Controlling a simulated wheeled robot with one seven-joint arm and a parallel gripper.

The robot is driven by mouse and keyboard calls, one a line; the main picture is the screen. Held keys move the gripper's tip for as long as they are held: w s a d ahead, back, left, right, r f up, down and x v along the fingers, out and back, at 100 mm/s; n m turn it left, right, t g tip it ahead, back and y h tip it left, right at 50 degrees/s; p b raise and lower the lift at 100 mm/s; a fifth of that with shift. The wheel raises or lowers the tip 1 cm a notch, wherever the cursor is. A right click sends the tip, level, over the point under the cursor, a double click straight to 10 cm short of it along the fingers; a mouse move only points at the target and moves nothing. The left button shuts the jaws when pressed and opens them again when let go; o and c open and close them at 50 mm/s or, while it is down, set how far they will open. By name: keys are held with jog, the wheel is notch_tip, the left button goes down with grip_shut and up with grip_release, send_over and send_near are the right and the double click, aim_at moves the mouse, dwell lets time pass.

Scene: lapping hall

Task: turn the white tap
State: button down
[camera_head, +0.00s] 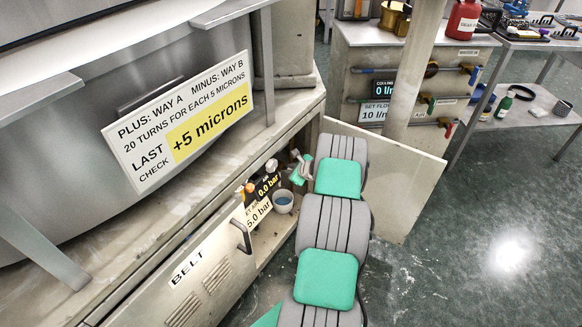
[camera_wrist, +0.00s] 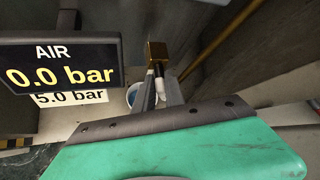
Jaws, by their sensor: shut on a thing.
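The white tap (camera_wrist: 157,72) shows in the wrist view as a small white lever below a brass valve body (camera_wrist: 157,50). My gripper (camera_wrist: 160,98) has its two grey fingers on either side of the white lever and is shut on it. The fingers hide part of the lever. In the head view my gripper (camera_head: 301,166) reaches into the open cabinet under the machine; the tap cannot be made out there. The air display (camera_wrist: 60,65) reads 0.0 bar in the wrist view, with a 5.0 bar label (camera_wrist: 72,97) below it.
A small bucket (camera_head: 284,203) stands in the cabinet just below my gripper. The open cabinet door (camera_head: 405,190) stands to the right of my arm. The belt panel (camera_head: 195,280) is at left. Open floor lies at right, before the coolant cabinet (camera_head: 350,60).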

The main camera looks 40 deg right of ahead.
jog(key=n+t+h+b, duration=0.2)
jog(key=b, duration=0.3)
jog(key=a+f+n+t+h+b, duration=0.1)
jog(key=n+h+b, duration=0.1)
jog(key=b, duration=0.3)
jog(key=f+n+t+h+b, duration=0.1)
jog(key=n+t+h+b, duration=0.1)
jog(key=b, duration=0.4)
jog(key=shift+s+a+f+n+t+h, duration=0.2)
jog(key=shift+f+n+t+h, duration=0.15)
jog(key=shift+h, duration=0.45)
jog(key=shift+r+n, duration=0.25)
jog(key=c, duration=1.4)
grip_release()
jog(key=shift+c, duration=0.2)
jog(key=v, duration=0.7)
jog(key=shift+s+a+p, duration=0.25)
jog(key=shift+s+p, duration=0.05)
jog(key=shift+p, duration=0.1)
jog(key=shift+f, duration=0.1)
